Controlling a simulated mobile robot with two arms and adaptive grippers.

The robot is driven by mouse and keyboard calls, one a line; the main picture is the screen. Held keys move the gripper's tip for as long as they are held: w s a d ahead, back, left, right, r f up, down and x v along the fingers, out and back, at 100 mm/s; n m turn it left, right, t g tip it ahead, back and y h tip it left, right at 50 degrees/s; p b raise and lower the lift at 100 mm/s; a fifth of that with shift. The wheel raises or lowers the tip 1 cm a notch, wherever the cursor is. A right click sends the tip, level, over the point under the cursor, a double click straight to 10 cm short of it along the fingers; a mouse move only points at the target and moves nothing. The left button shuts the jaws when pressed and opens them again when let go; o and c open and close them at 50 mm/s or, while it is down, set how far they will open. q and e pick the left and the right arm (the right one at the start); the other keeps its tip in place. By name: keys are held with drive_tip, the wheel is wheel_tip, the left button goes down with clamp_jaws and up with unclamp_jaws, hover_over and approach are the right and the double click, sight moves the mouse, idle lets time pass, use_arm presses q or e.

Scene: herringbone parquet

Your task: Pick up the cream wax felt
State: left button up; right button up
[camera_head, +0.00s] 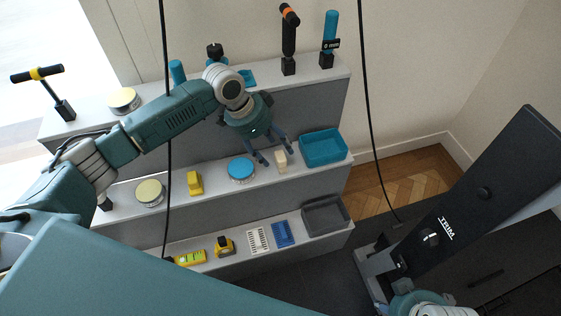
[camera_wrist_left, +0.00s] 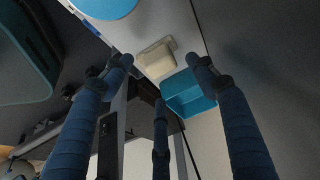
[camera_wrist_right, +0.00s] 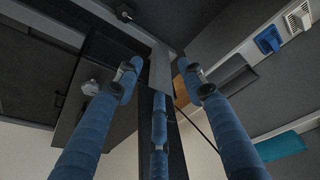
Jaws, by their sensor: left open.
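The cream wax felt (camera_head: 281,161) is a small pale block standing on the middle shelf, between a round blue-topped tin and a blue bin. My left gripper (camera_head: 276,155) is open with its fingers pointing down at the block. In the left wrist view, the felt (camera_wrist_left: 156,60) shows between the spread fingertips of the left gripper (camera_wrist_left: 160,62), with no clear contact. My right gripper (camera_wrist_right: 159,66) is open and empty in the right wrist view, far from the felt.
The blue-topped tin (camera_head: 241,169) stands close left of the felt, and the blue bin (camera_head: 323,148) close right. A yellow block (camera_head: 194,183) and a cream-topped tin (camera_head: 150,193) are farther left. A grey bin (camera_head: 325,215) is on the lower shelf. Black cables hang in front.

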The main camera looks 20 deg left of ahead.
use_arm(q)
drive_tip(key=shift+b+x, duration=0.4)
drive_tip(key=shift+x, duration=1.35)
use_arm(e)
drive_tip(key=shift+v, duration=1.2)
drive_tip(key=shift+d, duration=0.1)
use_arm(q)
drive_tip(key=c, duration=1.3)
drive_tip(key=shift+r, duration=0.1)
drive_tip(key=shift+w+r, duration=0.1)
drive_tip(key=shift+r, duration=0.4)
wheel_tip(320, 180, up, 9)
drive_tip(key=p, duration=0.2)
drive_tip(key=shift+p, duration=0.4)
wheel_tip(320, 180, up, 9)
drive_tip(key=p, duration=0.2)
hover_over(280, 155)
drive_tip(key=shift+a+r, duration=0.2)
drive_tip(key=shift+r, duration=0.25)
use_arm(e)
wheel_tip(280, 155, down, 15)
drive_tip(key=shift+w+a+g, duration=0.15)
drive_tip(key=shift+a+g, duration=0.05)
drive_tip(key=shift+g, duration=0.2)
